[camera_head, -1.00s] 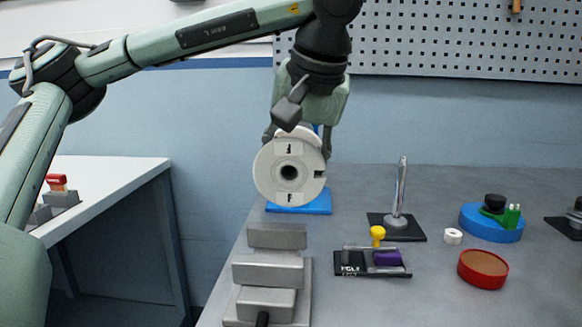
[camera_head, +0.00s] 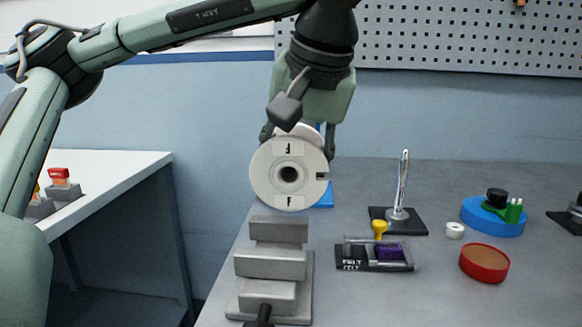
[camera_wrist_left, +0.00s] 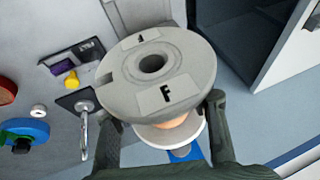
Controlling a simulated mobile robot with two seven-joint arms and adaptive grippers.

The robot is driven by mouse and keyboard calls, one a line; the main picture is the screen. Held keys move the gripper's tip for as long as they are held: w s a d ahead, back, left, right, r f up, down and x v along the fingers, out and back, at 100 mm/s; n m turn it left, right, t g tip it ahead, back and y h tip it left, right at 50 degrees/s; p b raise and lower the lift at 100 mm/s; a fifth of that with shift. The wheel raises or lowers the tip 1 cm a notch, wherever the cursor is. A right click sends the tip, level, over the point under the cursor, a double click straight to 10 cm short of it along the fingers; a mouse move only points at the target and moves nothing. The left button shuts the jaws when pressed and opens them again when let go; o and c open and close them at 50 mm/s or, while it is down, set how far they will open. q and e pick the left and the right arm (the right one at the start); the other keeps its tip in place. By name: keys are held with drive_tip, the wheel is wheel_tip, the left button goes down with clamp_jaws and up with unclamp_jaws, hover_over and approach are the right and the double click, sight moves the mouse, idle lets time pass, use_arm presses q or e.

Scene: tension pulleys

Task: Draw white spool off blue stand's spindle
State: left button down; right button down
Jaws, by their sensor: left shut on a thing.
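The white spool (camera_head: 266,184) faces the head camera with its round flange, marked F, and a dark centre hole. It also shows large in the left wrist view (camera_wrist_left: 195,72), with an orange hub and second white flange behind. My left gripper (camera_head: 298,138) comes down from above, its fingers on either side of the spool and shut on it. The blue stand (camera_head: 325,196) is behind the spool and mostly hidden; a piece shows in the left wrist view (camera_wrist_left: 188,154). No spindle tip shows in the hole; I cannot tell whether the spindle is still inside. My right gripper is out of view.
A grey stepped block (camera_head: 270,265) stands close below the spool. To the right are a post on a black base (camera_head: 399,215), a black tray (camera_head: 372,258), a white ring (camera_head: 455,230), a red dish (camera_head: 484,263) and a blue disc (camera_head: 493,218).

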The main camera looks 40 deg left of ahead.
sight(287, 183)
use_arm(q)
drive_tip(key=shift+s+d, duration=0.55)
drive_tip(key=shift+s, duration=0.35)
drive_tip(key=shift+s+d, duration=0.5)
drive_tip(key=shift+s, duration=0.35)
